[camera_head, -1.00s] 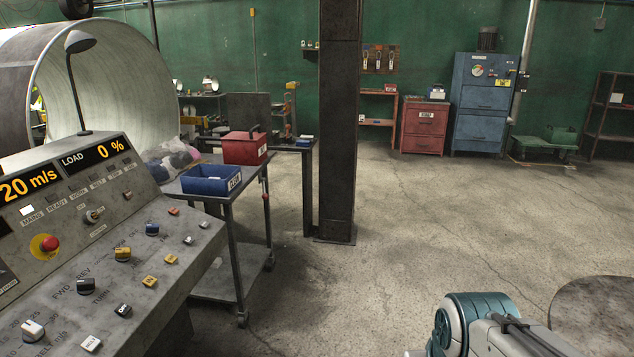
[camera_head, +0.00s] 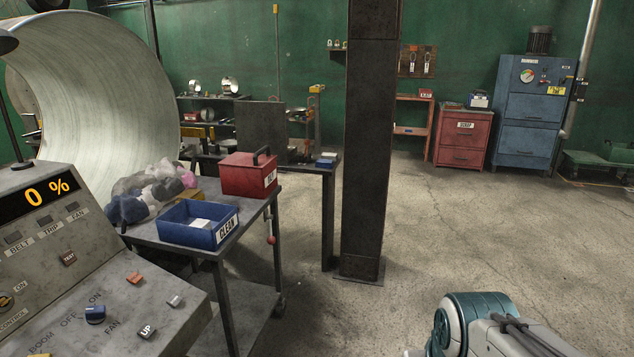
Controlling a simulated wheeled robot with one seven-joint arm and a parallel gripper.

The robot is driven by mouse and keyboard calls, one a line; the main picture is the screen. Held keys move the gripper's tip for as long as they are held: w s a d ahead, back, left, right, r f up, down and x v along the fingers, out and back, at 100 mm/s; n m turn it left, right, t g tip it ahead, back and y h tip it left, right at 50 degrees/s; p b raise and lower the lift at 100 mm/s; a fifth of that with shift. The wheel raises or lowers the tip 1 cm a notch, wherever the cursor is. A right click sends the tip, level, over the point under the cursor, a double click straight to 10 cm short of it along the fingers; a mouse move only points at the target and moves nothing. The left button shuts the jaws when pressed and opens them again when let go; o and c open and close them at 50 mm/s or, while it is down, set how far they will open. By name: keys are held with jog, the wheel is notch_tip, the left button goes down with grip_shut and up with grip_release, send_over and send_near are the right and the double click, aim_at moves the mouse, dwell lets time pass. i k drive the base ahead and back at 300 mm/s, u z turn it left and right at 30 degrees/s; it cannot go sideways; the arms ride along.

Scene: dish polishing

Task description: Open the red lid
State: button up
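A red box with a red lid (camera_head: 248,161) and a dark handle on top stands on a grey cart (camera_head: 182,245), left of the middle. The lid looks shut. It stands behind the blue open bin (camera_head: 198,224) labelled CLEAN, which has something white in it. Part of my arm, teal and white, shows at the bottom right, well apart from the cart. My gripper's fingers are not in the picture.
A grey control console (camera_head: 90,285) stands close at the lower left. Rags (camera_head: 150,190) lie on the cart's left side. A dark steel column (camera_head: 370,150) rises right of the cart. The concrete floor (camera_head: 450,230) to the right is open.

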aim_at(248, 154)
jog(key=u, duration=0.2)
jog(key=i, duration=3.1)
jog(key=u, duration=0.15)
